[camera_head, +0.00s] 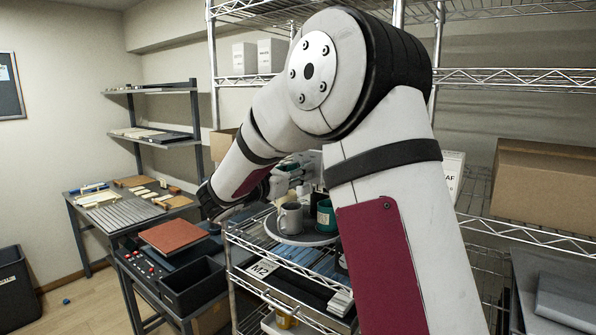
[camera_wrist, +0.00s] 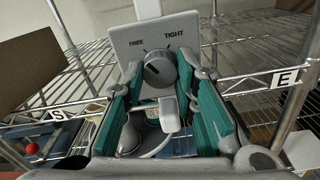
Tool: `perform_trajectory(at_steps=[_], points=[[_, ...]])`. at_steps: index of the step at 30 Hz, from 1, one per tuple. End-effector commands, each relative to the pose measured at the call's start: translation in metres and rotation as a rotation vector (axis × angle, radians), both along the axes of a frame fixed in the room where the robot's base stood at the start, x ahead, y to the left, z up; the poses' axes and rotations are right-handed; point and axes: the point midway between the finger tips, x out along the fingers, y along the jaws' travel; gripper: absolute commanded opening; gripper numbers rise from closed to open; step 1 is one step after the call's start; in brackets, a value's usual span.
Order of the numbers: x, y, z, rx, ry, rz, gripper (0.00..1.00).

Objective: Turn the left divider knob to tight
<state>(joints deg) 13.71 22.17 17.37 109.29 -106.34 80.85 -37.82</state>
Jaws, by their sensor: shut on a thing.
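The knob's face carries a dark mark, whose exact setting I cannot tell for sure. My gripper (camera_wrist: 158,74), with teal-padded fingers, is shut on the knob, one fingertip on each side. A pale block (camera_wrist: 168,113) shows between the fingers below the knob. In the head view, my arm mostly covers the gripper, and I cannot make out the knob there.
A grey mug (camera_head: 291,218) and a green mug (camera_head: 325,216) stand on a round tray (camera_head: 300,239) on the wire rack, below my gripper. Wire shelf edges and posts, with an E tag (camera_wrist: 285,79) and an S tag (camera_wrist: 60,114), are close around. A cardboard box (camera_head: 543,188) is at right.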

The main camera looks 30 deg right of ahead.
Motion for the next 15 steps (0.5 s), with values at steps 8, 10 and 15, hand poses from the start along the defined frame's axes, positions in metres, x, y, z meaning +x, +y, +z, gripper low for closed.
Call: perform_trajectory(at_steps=[8, 10, 15], points=[[0.0009, -0.0002, -0.0007, 0.018, -0.052, -0.001, 0.00], [0.0011, 0.0001, -0.0008, 0.029, -0.085, -0.001, 0.00], [0.0023, 0.0002, -0.0023, 0.071, -0.198, 0.000, 0.00]])
